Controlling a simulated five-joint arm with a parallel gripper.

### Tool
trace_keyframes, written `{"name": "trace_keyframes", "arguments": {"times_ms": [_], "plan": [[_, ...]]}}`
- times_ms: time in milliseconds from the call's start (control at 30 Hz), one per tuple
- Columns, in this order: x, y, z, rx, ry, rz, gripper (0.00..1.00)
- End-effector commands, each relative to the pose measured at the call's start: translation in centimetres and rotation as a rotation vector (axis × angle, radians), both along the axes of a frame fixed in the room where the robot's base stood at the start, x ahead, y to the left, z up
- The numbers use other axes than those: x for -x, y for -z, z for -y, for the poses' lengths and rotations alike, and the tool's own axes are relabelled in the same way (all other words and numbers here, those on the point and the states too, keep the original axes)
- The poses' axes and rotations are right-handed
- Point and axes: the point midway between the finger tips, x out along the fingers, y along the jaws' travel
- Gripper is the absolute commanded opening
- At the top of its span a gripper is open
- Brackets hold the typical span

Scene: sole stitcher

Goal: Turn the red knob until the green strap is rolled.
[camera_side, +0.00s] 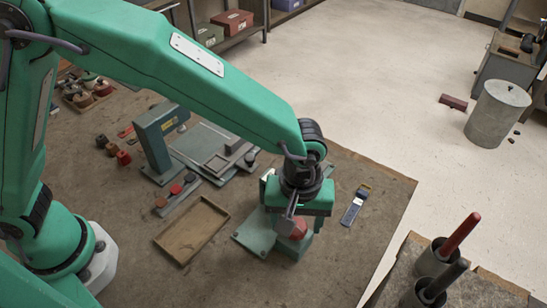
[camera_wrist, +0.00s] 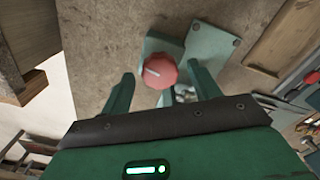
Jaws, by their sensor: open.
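The red knob (camera_side: 299,229) is partly hidden behind my gripper (camera_side: 292,212) in the side view. In the wrist view the round red knob (camera_wrist: 160,72) shows clearly, with a pale line across its face. It sits on a teal fixture with a base plate (camera_side: 252,233); the plate also shows in the wrist view (camera_wrist: 212,45). My gripper (camera_wrist: 160,88) is open. In the wrist view its teal fingers stand to the left and right of the knob, apart from it. I cannot make out the green strap in either view.
A wooden tray (camera_side: 192,230) lies left of the fixture. A small dark blue tool (camera_side: 354,205) lies to its right. The table's right edge is close by.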

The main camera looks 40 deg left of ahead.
Motion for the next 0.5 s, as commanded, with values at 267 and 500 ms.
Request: {"name": "trace_keyframes", "arguments": {"times_ms": [267,500], "plan": [[0.01,0.45,-0.02,-0.001,0.0,-0.001,0.62],[0.01,0.42,-0.02,-0.001,0.0,-0.001,0.32]]}}
